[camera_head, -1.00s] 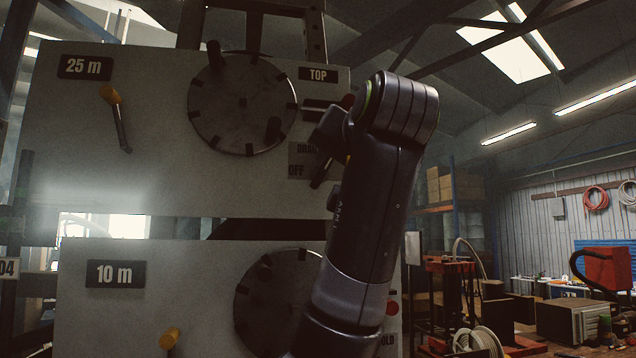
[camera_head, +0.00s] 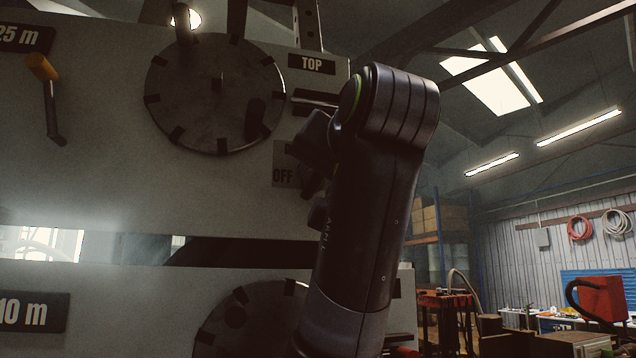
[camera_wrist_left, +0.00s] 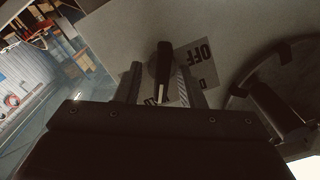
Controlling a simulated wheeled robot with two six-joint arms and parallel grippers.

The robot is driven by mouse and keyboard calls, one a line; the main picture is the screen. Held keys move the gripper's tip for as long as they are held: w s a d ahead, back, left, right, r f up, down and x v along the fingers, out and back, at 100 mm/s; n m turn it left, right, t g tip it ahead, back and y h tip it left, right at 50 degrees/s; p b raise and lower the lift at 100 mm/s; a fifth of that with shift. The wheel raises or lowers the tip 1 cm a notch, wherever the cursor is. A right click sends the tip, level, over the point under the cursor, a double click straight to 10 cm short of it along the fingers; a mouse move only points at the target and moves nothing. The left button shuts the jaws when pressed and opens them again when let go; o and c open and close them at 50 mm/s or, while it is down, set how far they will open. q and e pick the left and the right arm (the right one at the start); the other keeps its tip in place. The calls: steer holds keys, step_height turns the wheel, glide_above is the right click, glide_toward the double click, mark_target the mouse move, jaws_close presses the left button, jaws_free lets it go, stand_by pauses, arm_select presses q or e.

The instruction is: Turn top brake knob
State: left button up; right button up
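The top brake knob (camera_wrist_left: 163,70) is a dark lever on a grey label plate (camera_wrist_left: 194,66) marked OFF, seen in the left wrist view. My left gripper (camera_wrist_left: 160,83) is open, with one finger on each side of the knob and a gap visible on both sides. I cannot tell whether the tips reach past the knob. In the head view the OFF plate (camera_head: 283,175) sits below the TOP label (camera_head: 312,64). There my left gripper (camera_head: 312,165) covers the plate's right part, and the knob is hard to make out. My right gripper is not in view.
A round slotted disc (camera_head: 213,95) with a dark handle is on the upper panel, left of the plate. A yellow-ended lever (camera_head: 48,98) is further left. A lower panel has another disc (camera_head: 245,325). The workshop right of my arm is open, with shelves and a bench behind.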

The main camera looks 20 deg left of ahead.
arm_select(q)
steer(key=shift+s+d+r, duration=0.1)
steer(key=shift+s, duration=0.3)
steer(key=c, duration=0.4)
jaws_close()
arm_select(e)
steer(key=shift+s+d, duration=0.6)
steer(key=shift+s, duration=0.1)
